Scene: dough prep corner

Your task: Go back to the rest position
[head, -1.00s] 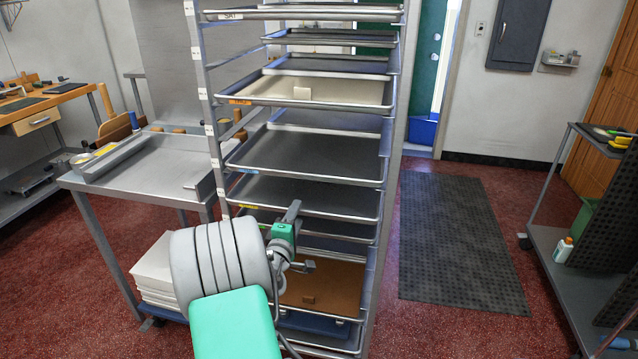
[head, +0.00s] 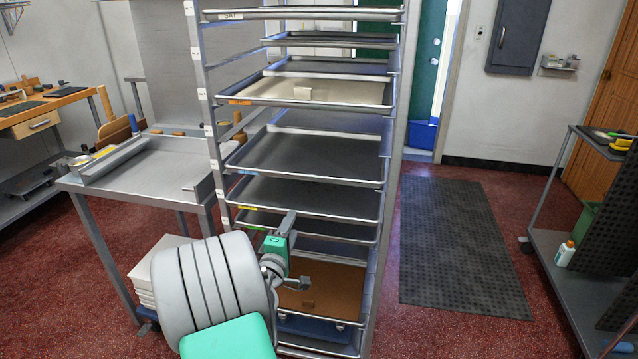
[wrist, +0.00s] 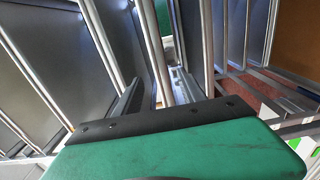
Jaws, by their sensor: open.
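My gripper (head: 288,250) is low in front of the tall metal tray rack in the head view, beside its lower trays. It is open, and I see nothing held in it. My grey and green arm comes up from the bottom of the picture and hides part of the rack's lower left side. In the wrist view, the green gripper body (wrist: 185,150) with its black edge fills the bottom, and rack rails and trays lie beyond it.
The rack (head: 386,215) holds several trays, one low with a brown board (head: 335,288). A steel table (head: 150,165) stands left, with white boxes (head: 155,262) below it. A dark cart (head: 550,262) stands right. The floor mat (head: 455,240) is clear.

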